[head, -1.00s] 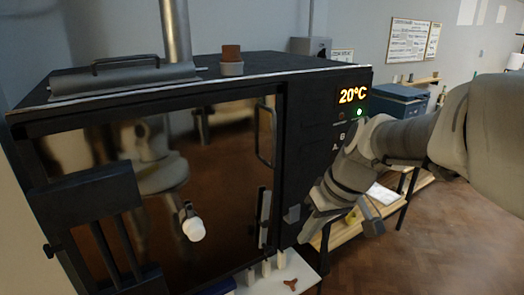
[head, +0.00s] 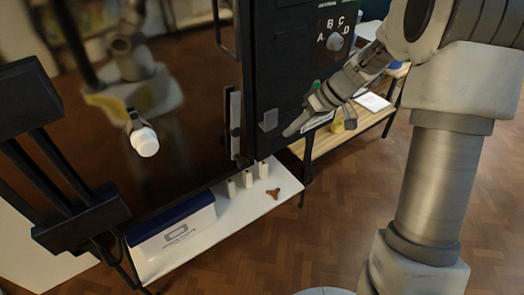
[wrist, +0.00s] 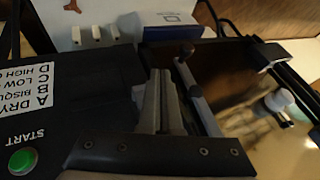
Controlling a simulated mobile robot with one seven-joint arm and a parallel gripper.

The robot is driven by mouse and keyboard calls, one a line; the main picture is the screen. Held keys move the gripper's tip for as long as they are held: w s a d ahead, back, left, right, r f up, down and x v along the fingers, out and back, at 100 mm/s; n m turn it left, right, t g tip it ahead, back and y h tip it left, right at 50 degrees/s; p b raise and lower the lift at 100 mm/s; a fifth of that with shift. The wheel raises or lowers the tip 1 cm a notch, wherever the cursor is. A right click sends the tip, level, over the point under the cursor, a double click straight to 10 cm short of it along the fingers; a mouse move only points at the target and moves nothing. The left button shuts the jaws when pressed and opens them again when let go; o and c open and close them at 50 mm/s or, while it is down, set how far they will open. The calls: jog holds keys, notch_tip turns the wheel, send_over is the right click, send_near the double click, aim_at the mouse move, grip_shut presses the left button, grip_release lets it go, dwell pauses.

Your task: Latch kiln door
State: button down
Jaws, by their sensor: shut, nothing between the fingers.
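The kiln door (head: 70,130) is a dark reflective panel in the head view and appears closed against the black kiln body (head: 270,70). The latch lever, a grey bar (head: 235,110), stands upright along the door's right edge. In the wrist view the lever (wrist: 200,97) shows with a dark knob at one end. A small grey block (head: 268,121) sits on the kiln body right of the lever. My gripper (head: 287,132) is shut and empty just right of that block. In the wrist view my gripper fingers (wrist: 163,88) are together beside the lever, apparently apart from it.
A white plug (head: 145,142) sticks out of the door. A wooden bench (head: 345,135) stands behind right. Open floor lies in front right.

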dwell(0.3)
jog(key=s+a+f+b, duration=0.1)
jog(key=a+f, duration=0.7)
jog(key=a, duration=0.1)
jog(key=shift+a+f, duration=0.15)
jog(key=shift+f, duration=0.05)
jog(key=shift+f+b, duration=0.1)
jog(key=shift+b, duration=0.25)
